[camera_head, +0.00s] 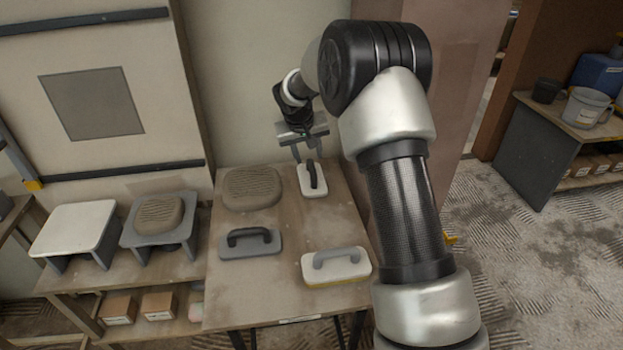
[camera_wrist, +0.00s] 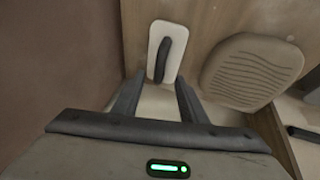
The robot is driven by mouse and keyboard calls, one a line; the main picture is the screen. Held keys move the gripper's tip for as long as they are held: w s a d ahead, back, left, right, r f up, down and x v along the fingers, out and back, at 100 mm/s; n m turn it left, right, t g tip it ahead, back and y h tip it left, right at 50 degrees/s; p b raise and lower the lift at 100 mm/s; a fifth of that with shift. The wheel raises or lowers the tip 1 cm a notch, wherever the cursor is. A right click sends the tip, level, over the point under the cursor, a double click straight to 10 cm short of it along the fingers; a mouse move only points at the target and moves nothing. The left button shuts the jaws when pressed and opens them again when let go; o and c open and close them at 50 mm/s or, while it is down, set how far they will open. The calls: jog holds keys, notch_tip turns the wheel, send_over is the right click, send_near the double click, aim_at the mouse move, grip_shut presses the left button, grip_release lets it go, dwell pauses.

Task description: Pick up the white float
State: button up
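A white float (camera_head: 312,190) with a black handle lies flat at the back right of the wooden table. It also shows in the wrist view (camera_wrist: 154,36), beyond the fingertips. My gripper (camera_head: 307,153) is just above and behind this float in the head view. In the wrist view my gripper (camera_wrist: 156,84) is open, with nothing between its two fingers, and the handle lines up roughly with the gap. Another whitish float (camera_head: 335,272) with a grey handle and a yellowish underside lies at the front right of the table. A grey float (camera_head: 235,246) with a dark handle lies at the front left.
A tan ridged pad (camera_head: 252,188) lies left of the black-handled float. The wooden table (camera_head: 290,290) has bare room between the floats. A wall stands close behind it. Two grey-legged stands (camera_head: 75,222) occupy the left bench. A side shelf (camera_head: 560,117) holds buckets.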

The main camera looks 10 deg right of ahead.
aim_at(311, 166)
jog(key=x, duration=0.9)
jog(key=shift+w+f+b, duration=0.15)
jog(key=shift+b, duration=0.25)
grip_shut()
